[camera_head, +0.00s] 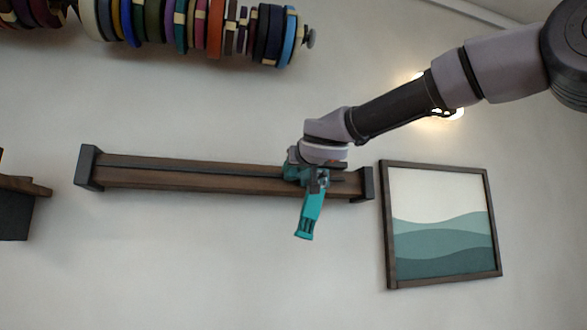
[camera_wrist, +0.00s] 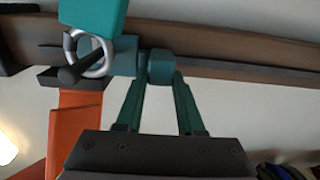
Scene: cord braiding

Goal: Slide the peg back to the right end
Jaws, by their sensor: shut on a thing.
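A dark wooden rail (camera_head: 200,178) with black end blocks is fixed to the wall, and it also crosses the top of the wrist view (camera_wrist: 250,68). A teal carriage (camera_head: 291,173) sits on it, nearer the right end block (camera_head: 367,184), with a short stretch of rail between. A teal handle (camera_head: 311,213) hangs below it. In the upside-down wrist view, my gripper (camera_wrist: 155,78) is shut on a small round teal peg (camera_wrist: 161,66) beside the carriage. A metal ring (camera_wrist: 90,53) and an orange part (camera_wrist: 75,130) show next to it. My wrist hides part of the carriage in the head view.
A framed wave picture (camera_head: 443,225) hangs just right of the rail. A rack of coloured rolls (camera_head: 200,30) is above. A dark shelf (camera_head: 20,205) stands at the far left. The wall below the rail is clear.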

